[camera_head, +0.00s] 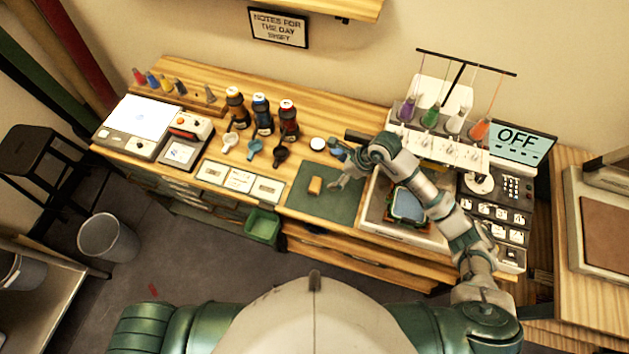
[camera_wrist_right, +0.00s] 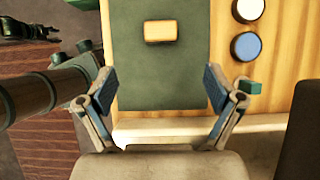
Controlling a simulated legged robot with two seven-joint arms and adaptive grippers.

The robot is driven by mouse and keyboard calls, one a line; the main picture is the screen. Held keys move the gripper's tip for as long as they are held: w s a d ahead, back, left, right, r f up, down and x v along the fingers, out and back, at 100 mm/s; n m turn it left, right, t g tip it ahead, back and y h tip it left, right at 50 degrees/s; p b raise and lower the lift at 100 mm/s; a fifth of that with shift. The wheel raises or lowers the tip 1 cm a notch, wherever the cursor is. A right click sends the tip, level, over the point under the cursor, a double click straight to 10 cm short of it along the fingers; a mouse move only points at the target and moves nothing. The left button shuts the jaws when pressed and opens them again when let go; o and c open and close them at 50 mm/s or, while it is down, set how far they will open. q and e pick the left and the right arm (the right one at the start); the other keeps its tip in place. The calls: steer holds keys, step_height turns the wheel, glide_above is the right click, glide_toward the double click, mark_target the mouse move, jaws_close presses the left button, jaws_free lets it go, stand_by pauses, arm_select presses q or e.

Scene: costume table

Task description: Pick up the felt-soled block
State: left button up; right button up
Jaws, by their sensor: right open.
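The felt-soled block (camera_head: 315,186) is a small tan block lying on a dark green mat (camera_head: 349,207) on the wooden workbench. In the right wrist view the block (camera_wrist_right: 160,31) shows a light top face with a darker edge, on the upper part of the mat (camera_wrist_right: 160,72). Its underside is hidden. My right gripper (camera_head: 337,169) is over the right part of the mat, to the right of the block. In its wrist view the gripper (camera_wrist_right: 160,88) is open and empty, with the block ahead, beyond the fingertips.
An embroidery machine (camera_head: 445,150) with thread spools stands right of the mat, near a frame (camera_head: 408,206). White labelled cards (camera_head: 240,180) lie left of the mat. Bottles (camera_head: 261,113) and scoops (camera_head: 254,148) stand behind. A white round lid (camera_head: 317,144) sits behind the mat.

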glide_toward(316, 184)
steer(key=x, duration=0.4)
steer(key=shift+w+a+f+p, duration=0.1)
steer(key=shift+f+p, duration=0.2)
steer(key=x, duration=0.6)
steer(key=shift+a+r+p, duration=0.1)
steer(key=shift+p, duration=0.25)
steer(key=shift+c, duration=0.3)
steer(key=c, duration=1.2)
